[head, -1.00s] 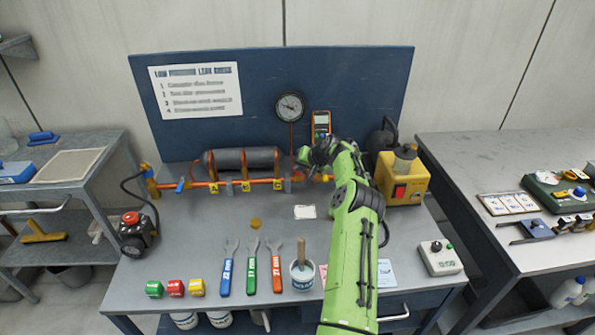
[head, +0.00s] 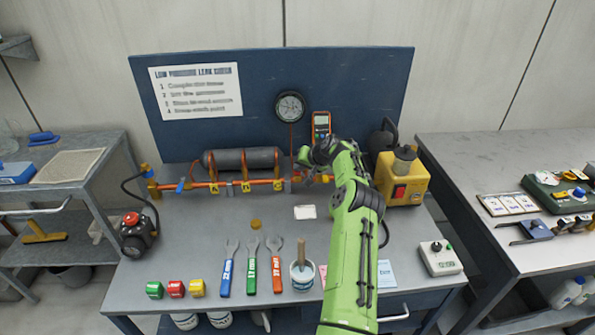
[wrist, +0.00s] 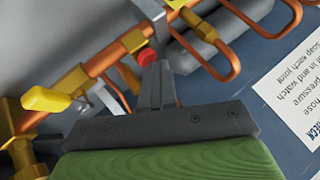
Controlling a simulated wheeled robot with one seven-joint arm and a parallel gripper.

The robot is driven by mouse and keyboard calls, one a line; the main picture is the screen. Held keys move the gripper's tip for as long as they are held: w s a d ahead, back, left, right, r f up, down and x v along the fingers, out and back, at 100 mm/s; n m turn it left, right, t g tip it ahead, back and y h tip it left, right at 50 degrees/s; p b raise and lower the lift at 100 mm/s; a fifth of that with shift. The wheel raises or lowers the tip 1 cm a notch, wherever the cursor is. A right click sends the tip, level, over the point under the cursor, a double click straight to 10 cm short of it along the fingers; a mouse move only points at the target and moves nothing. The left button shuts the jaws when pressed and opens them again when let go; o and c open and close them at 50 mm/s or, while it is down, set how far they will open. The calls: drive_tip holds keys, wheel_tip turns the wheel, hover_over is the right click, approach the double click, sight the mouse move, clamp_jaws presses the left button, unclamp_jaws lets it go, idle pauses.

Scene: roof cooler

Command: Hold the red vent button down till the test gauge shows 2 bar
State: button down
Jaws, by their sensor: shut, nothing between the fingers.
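The red vent button (wrist: 147,57) sits on the copper and brass pipework in the wrist view. My gripper (wrist: 156,70) is shut and empty, with its fingertips right at the button and partly covering it. I cannot tell how far the button is pressed. In the head view my arm reaches over the right end of the pipe line and hides the button. The test gauge (head: 290,106) is a round dial on the blue back panel. Its needle is too small to read surely.
A grey cylinder (head: 240,159) lies behind the copper pipe. A yellow pump unit with a red switch (head: 399,193) stands close right of my arm. In the wrist view a yellow valve handle (wrist: 48,99) lies left of my fingers. Wrenches (head: 252,268) lie at the front.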

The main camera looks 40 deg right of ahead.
drive_tip(key=shift+r+p, duration=0.4)
drive_tip(key=shift+r, duration=0.35)
wheel_tip(320, 180, up, 5)
drive_tip(key=p, duration=0.3)
drive_tip(key=shift+r+p, duration=0.1)
drive_tip(key=shift+p, duration=0.3)
idle(3.0)
